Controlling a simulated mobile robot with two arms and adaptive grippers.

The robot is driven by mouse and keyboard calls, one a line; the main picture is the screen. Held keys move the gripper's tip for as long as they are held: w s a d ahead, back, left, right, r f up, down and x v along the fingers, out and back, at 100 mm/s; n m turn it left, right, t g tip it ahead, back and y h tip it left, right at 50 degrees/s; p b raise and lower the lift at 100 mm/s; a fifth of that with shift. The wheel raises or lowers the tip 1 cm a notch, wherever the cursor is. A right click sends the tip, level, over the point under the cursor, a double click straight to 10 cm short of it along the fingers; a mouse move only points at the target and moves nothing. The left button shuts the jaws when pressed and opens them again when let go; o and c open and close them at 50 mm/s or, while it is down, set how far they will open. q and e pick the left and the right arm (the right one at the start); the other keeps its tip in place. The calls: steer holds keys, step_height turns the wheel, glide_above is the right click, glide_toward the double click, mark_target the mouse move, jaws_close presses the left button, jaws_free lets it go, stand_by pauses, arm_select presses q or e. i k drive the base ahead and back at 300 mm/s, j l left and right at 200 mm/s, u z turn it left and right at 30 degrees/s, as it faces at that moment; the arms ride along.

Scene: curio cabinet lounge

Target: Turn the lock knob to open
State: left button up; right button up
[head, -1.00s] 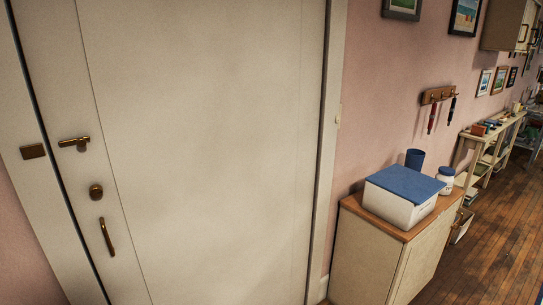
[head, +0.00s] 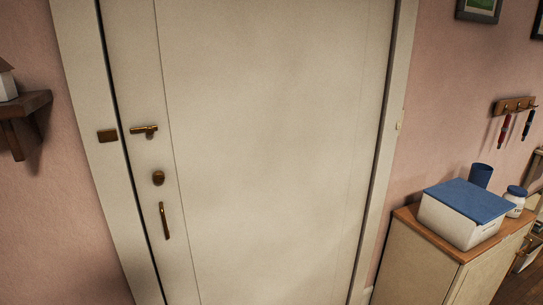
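A white door (head: 270,150) fills the middle of the head view. Along its left side are three brass-brown fittings. The top one is a latch bar (head: 145,130) with a small round base, lying about level. Below it is a round lock knob (head: 158,178). Lowest is a slim upright pull handle (head: 165,221). A brown plate (head: 107,136) sits on the white frame left of the door gap. The door looks shut. Neither of my grippers is in view.
A low cabinet (head: 418,264) with a wooden top stands right of the door. On it are a white box with a blue lid (head: 465,212), a blue cup (head: 480,175) and a white jar (head: 514,203). A wall shelf (head: 27,115) juts out at the left. Hooks (head: 514,105) hang on the right wall.

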mark_target(158, 178)
steer(key=u, duration=0.7)
